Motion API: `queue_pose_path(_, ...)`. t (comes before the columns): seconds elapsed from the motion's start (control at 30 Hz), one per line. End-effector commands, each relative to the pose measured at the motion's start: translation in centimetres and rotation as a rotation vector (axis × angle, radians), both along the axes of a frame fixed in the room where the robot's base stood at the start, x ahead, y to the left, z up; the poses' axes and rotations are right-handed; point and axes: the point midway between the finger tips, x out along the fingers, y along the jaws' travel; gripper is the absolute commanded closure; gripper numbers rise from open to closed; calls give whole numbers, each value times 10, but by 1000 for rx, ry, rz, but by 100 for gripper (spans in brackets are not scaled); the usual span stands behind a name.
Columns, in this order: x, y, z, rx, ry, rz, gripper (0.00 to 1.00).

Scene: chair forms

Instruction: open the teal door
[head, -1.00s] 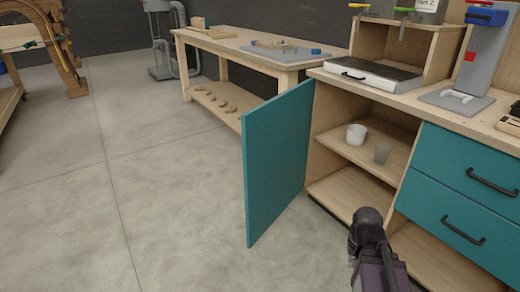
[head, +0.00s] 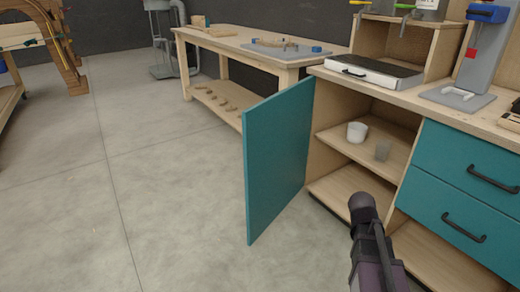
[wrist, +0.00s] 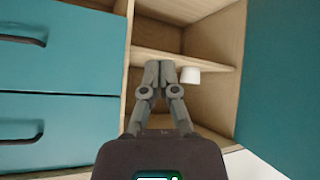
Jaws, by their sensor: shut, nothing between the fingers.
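The teal door (head: 275,160) stands swung wide out from the cabinet on its left side, so the shelves inside are exposed. It also shows at the right of the wrist view (wrist: 285,75). My gripper (wrist: 160,68) is shut and empty in front of the open cabinet, apart from the door, with its fingertips pointing toward the shelves. In the head view only part of my arm shows at the lower right, and the fingers cannot be made out.
Teal drawers (head: 470,170) with black handles are to the right. A wooden workbench (head: 240,42) stands behind the door. The floor (head: 160,210) left of the door is clear.

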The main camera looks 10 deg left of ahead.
Motion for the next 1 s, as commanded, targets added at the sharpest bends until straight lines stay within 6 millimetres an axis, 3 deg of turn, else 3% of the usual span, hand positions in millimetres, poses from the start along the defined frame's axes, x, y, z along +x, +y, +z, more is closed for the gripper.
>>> queue_pose_path(0.03, 16, 1, 7, -11, -62, 5, 100)
queue_pose_path(0.2, 57, 8, 37, -33, -283, 42, 100)
queue_pose_path(0.5, 112, 45, 90, -20, -625, 208, 100)
queue_pose_path(0.73, 137, 90, 121, 37, -820, 412, 100)
queue_pose_path(1.0, 147, 154, 140, 148, -944, 713, 100)
